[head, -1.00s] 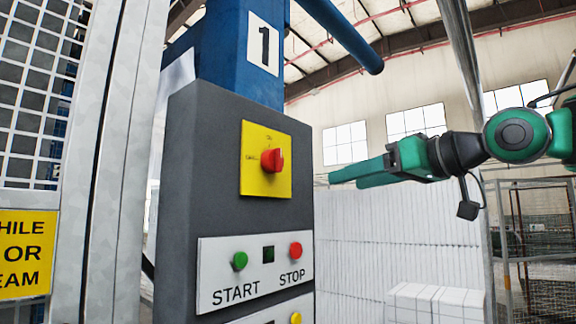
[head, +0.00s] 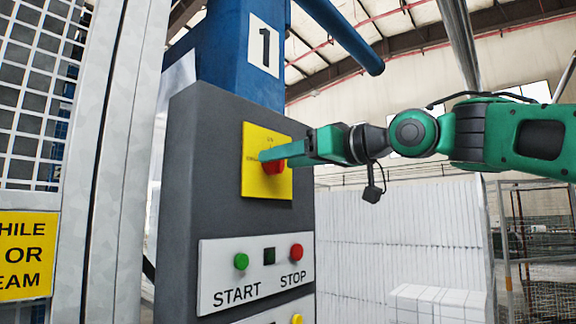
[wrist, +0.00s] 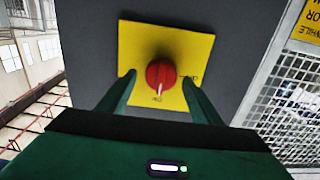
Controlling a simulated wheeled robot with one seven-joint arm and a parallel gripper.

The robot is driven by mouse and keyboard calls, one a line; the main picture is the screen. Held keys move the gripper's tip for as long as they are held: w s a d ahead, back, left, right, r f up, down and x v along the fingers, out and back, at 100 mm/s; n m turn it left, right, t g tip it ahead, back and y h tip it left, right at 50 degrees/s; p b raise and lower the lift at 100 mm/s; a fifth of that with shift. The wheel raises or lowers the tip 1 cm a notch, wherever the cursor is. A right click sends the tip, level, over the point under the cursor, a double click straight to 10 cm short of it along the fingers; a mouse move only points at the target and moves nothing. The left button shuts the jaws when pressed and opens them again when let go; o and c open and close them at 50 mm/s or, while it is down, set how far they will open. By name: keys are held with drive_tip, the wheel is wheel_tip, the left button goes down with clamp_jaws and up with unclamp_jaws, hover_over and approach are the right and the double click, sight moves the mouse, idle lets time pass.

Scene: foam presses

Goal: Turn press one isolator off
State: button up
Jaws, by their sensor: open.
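The isolator is a red rotary knob (head: 273,168) on a yellow plate (head: 254,187), on the dark grey control box under the number 1. In the wrist view, the white mark on the knob (wrist: 160,73) points at the ON label on the plate (wrist: 195,48); the OFF label is to the right there. My gripper (head: 266,154) reaches in from the right and hides the knob's upper part in the head view. In the wrist view, my gripper (wrist: 158,79) is open, with one finger on each side of the knob. I cannot tell whether either finger touches it.
Below the isolator are a green START button (head: 241,261) and a red STOP button (head: 296,252), with a yellow button (head: 297,319) lower down. A mesh guard (head: 35,95) stands to the left. A pale panelled stack (head: 405,235) stands behind on the right.

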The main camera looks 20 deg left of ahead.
drive_tip(key=shift+w+a, duration=0.1)
drive_tip(key=shift+a, duration=0.15)
drive_tip(key=c, duration=1.1)
drive_tip(key=shift+o, duration=0.2)
drive_tip(key=shift+f+n, duration=0.15)
drive_tip(key=shift+n, duration=4.3)
drive_tip(key=shift+f+n, duration=0.15)
drive_tip(key=shift+n, duration=4.3)
